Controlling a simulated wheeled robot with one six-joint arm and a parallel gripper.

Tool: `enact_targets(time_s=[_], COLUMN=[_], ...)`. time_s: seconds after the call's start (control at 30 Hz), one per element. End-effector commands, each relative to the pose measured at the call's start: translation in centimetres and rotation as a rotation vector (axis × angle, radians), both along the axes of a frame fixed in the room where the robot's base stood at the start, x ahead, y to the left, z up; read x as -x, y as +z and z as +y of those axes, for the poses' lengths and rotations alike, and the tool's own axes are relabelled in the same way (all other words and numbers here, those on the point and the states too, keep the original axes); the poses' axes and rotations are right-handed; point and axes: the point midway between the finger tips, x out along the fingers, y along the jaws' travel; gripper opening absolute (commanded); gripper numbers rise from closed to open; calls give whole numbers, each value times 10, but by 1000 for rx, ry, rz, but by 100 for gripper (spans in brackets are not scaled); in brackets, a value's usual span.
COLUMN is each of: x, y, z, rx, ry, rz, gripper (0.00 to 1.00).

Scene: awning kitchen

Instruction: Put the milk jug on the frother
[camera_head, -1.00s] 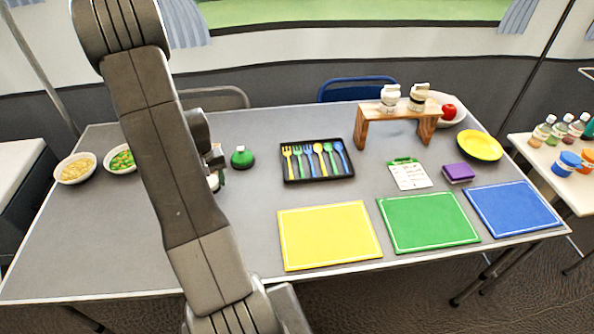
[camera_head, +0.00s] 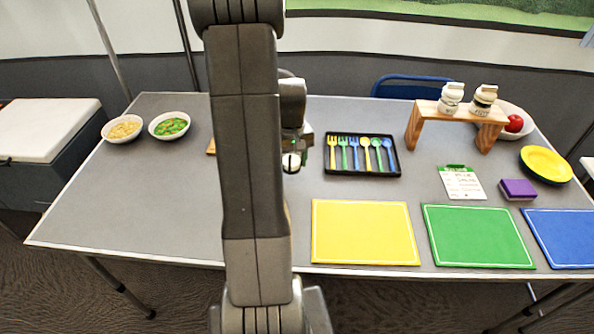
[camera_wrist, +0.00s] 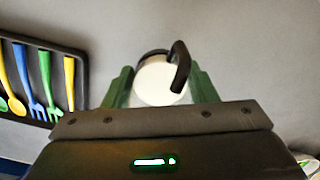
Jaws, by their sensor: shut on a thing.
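The milk jug is in my gripper. In the wrist view the milk jug (camera_wrist: 158,85) shows its round white top, with a dark curved handle at its right, between the green fingers of my gripper (camera_wrist: 160,92). In the head view a small white and dark part of the jug (camera_head: 291,162) shows just right of my arm, above or on the grey table; I cannot tell whether it touches. My gripper (camera_head: 304,140) is partly hidden by my arm. I cannot make out the frother; my arm and gripper may hide it.
A black cutlery tray (camera_head: 362,172) lies right of my gripper. Yellow (camera_head: 364,232) and green (camera_head: 477,235) boards lie at the front edge. A wooden stand (camera_head: 492,116) holds two jars. Two food bowls (camera_head: 122,128) stand at the left.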

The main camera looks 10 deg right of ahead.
Motion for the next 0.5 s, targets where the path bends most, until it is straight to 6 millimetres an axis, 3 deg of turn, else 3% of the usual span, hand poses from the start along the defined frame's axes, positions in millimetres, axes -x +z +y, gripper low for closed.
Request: enact_targets(time_s=[0.37,0.5], x=[0,0], y=[-40,-43], z=[0,0], rx=[0,0], ry=[0,0], rz=[2,-1], gripper=[23,23])
